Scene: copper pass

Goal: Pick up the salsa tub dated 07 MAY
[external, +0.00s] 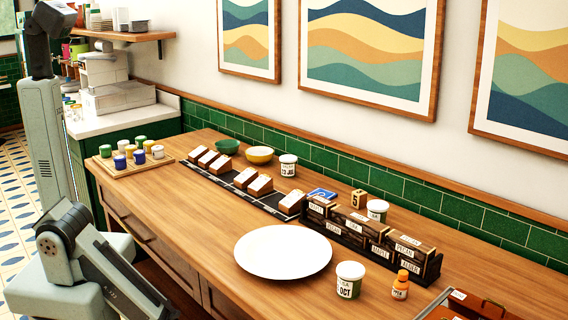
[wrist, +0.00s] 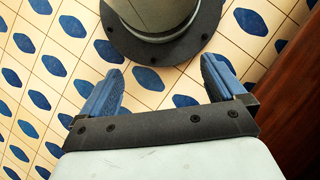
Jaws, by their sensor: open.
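Three white-lidded tubs stand on the wooden counter in the external view. The front tub (external: 350,281) is right of the white plate, and its label shows part of a date ending in OCT. Another tub (external: 377,211) stands behind the dark rack, its label partly hidden. A third tub (external: 288,166) stands near the back wall, its label too small to read. I cannot tell which tub reads 07 MAY. My gripper (wrist: 161,66) is open and empty in the wrist view, over the patterned floor, away from the tubs. The external view does not show its fingers.
A white plate (external: 283,252) lies on the counter. An orange-capped bottle (external: 400,285) stands right of the front tub. A wooden tray (external: 129,168) holds several small jars. The counter's front left is clear.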

